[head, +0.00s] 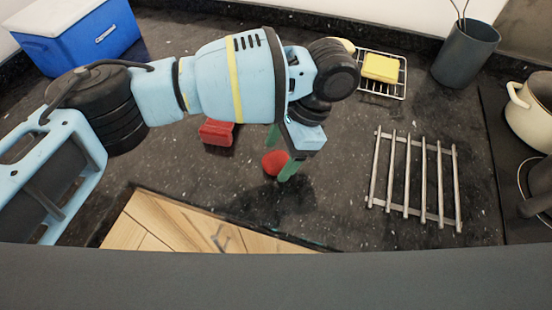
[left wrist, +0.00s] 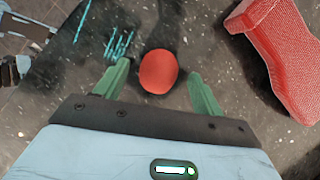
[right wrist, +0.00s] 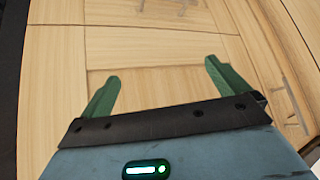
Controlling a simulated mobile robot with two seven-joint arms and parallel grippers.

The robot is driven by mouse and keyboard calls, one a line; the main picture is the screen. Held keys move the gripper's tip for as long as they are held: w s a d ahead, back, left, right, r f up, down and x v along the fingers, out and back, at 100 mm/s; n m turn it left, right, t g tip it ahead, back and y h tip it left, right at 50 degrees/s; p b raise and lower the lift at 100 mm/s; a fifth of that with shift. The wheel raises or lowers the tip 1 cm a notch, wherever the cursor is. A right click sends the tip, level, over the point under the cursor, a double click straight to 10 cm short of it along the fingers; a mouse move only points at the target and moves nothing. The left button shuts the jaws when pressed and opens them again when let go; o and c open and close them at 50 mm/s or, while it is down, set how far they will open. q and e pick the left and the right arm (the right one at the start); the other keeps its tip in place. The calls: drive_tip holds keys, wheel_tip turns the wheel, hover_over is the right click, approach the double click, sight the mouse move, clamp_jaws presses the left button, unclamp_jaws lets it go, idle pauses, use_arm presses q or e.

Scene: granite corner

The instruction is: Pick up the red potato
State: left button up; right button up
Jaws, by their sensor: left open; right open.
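The red potato (head: 274,162) lies on the dark granite counter, near its front edge. It is round and also shows in the left wrist view (left wrist: 158,71). My left gripper (head: 281,154) is open over the potato, with a green finger on either side. In the left wrist view, the potato is between the two fingertips (left wrist: 157,77), with a gap visible to each. My right gripper (right wrist: 158,85) is open and empty in front of wooden cabinet fronts (right wrist: 150,50). It does not show in the head view.
A red object (head: 217,132) lies just left of the potato, also in the left wrist view (left wrist: 280,50). A metal rack (head: 414,178) lies to the right. Behind are a yellow sponge (head: 380,68) on a wire holder, a grey cup (head: 465,55) and a blue cooler (head: 85,40).

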use_arm(q)
drive_tip(key=shift+s+a+f, duration=0.1)
drive_tip(key=shift+a+f, duration=0.15)
drive_tip(key=shift+f, duration=0.35)
use_arm(e)
drive_tip(key=shift+r, duration=0.1)
use_arm(q)
drive_tip(key=shift+c, duration=0.2)
drive_tip(key=c, duration=1)
drive_tip(key=shift+c, duration=0.3)
use_arm(e)
drive_tip(key=shift+s+f, duration=0.2)
drive_tip(key=shift+s, duration=0.1)
use_arm(q)
drive_tip(key=shift+r, duration=0.1)
